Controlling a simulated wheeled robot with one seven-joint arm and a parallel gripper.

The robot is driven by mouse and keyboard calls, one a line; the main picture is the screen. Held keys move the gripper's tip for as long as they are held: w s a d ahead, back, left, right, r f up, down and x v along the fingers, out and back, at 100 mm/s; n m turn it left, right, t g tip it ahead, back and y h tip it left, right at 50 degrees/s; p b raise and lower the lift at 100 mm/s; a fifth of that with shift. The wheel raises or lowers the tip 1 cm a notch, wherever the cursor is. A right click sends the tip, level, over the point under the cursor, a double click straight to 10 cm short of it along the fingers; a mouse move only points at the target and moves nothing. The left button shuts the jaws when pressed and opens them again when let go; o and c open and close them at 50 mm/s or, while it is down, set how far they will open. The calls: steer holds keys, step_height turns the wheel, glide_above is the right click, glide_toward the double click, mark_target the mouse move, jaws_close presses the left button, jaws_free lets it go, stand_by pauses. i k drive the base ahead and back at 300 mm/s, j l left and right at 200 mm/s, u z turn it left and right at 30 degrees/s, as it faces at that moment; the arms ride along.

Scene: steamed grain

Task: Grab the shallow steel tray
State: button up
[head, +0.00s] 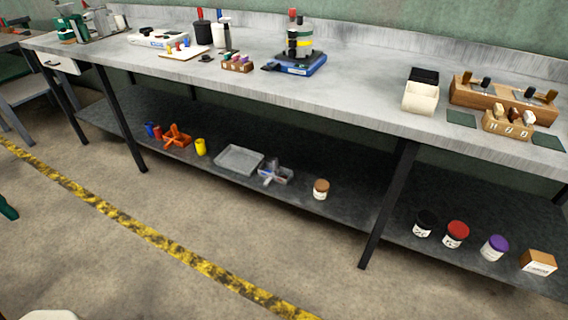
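A shallow grey steel tray (239,160) lies flat on the dark lower shelf under the long workbench, near the middle of the view. It looks empty. A small divided holder (275,174) with light-coloured pieces stands close at its right. A yellow cylinder (201,147) stands to its left. My gripper is not in view, so its state and its place relative to the tray are not shown.
The grey benchtop (350,90) overhangs the shelf (330,210), with black legs (388,203) in front. An orange caddy (177,137) and a brown-lidded jar (321,189) share the shelf. The floor before the bench is clear, crossed by a yellow-black stripe (150,237).

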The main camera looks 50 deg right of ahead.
mark_target(235, 158)
steer(key=z, duration=0.4)
steer(key=l+z, duration=0.15)
steer(key=z, duration=0.6)
steer(key=l+z, duration=0.1)
steer(key=z, duration=0.3)
steer(key=i+j+u, duration=0.2)
steer(key=i+j, duration=0.7)
steer(key=j, duration=0.15)
steer(key=i+j+u, duration=0.2)
steer(key=i+j, duration=0.65)
steer(key=i, duration=0.15)
